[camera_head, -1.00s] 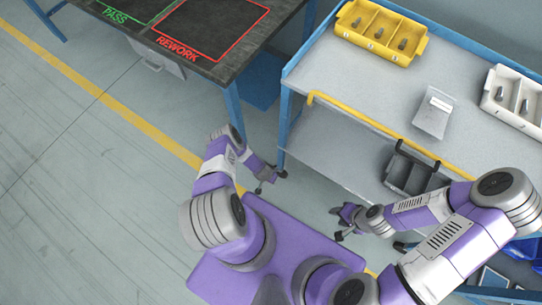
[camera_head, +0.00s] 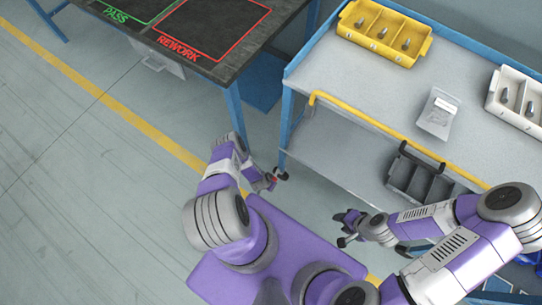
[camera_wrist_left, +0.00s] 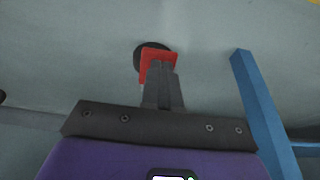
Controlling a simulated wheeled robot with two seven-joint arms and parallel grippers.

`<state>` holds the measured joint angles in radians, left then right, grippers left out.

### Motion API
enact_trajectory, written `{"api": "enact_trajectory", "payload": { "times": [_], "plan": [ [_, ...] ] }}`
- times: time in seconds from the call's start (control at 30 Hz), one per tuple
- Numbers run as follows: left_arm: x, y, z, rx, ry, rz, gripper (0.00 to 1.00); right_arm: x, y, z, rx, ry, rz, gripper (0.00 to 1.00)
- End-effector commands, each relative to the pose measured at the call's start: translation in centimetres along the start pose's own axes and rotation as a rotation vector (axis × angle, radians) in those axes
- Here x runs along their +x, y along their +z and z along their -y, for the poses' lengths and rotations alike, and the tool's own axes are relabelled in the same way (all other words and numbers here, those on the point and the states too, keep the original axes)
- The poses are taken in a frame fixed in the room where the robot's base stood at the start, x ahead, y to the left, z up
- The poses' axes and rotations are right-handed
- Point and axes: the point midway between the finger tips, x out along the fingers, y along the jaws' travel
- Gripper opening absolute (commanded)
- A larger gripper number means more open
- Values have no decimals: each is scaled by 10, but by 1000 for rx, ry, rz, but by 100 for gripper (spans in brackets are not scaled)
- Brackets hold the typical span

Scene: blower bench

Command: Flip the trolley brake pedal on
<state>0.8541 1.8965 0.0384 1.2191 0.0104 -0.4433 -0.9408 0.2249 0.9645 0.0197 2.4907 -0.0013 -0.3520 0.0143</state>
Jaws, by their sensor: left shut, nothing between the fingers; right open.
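The red brake pedal (camera_wrist_left: 150,53) shows in the left wrist view, in front of a dark caster wheel (camera_wrist_left: 139,50). My left gripper (camera_wrist_left: 162,68) is shut with nothing between its fingers. Its tips overlap the pedal in this view; I cannot tell whether they touch it. In the head view my left gripper (camera_head: 268,183) is low by the trolley's near left leg, with a small bit of red beside it. The trolley (camera_head: 345,75) has blue posts, grey shelves and a yellow handle. My right gripper (camera_head: 343,228) is open and empty near the trolley's lower front.
A yellow bin (camera_head: 382,32), a white bin (camera_head: 515,95) and a clear bag (camera_head: 438,113) are on the trolley's top. A dark tray (camera_head: 415,180) sits lower. A dark bench (camera_head: 130,40) stands at upper left. The floor at left is clear.

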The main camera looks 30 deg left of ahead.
Motion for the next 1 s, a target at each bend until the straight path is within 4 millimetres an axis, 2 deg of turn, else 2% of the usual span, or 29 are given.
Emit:
{"api": "enact_trajectory", "payload": {
  "times": [0.47, 0.83, 1.0],
  "plan": [
    [8, 4, 0, 0, 1, 0, 0, 1, 0, 0, 0, 0, 0, 43],
    [7, 4, 0, 0, 0, 0, 0, 1, 0, 0, 0, 0, 0, 43],
    [1, 2, -1, 2, 1, 0, 0, -5, 0, 2, 0, 0, 0, 43]
  ]
}}
